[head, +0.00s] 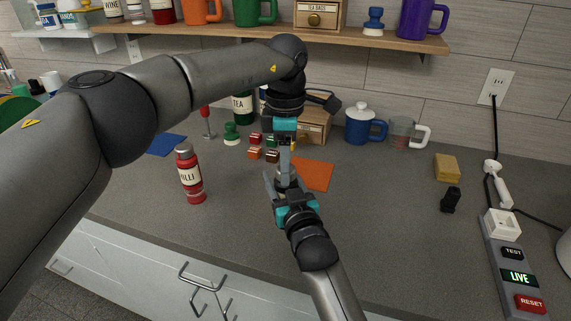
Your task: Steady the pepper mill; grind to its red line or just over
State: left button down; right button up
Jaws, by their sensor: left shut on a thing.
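My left gripper (284,146) reaches down from above at the middle of the counter. It is shut on what appears to be the top of the pepper mill. The mill is almost wholly hidden by the two grippers, and its red line cannot be made out. My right gripper (281,184) comes up from the front, just below the left one, with its fingers around or beside the same spot. Whether its fingers are closed on the mill's body cannot be told.
A red chilli bottle (190,174) stands left of the grippers. Small coloured blocks (255,153) and a green stamp-like piece (231,135) are behind. An orange mat (315,174) lies right. A blue mug (362,126), a sponge (447,167) and a LIVE panel (517,278) are farther right.

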pick_arm(q)
jog(key=m, duration=0.4)
jog(key=shift+m, duration=0.4)
jog(key=shift+d, duration=0.1)
jog(key=shift+c, duration=1.5)
grip_release()
notch_tip(320, 180, up, 12)
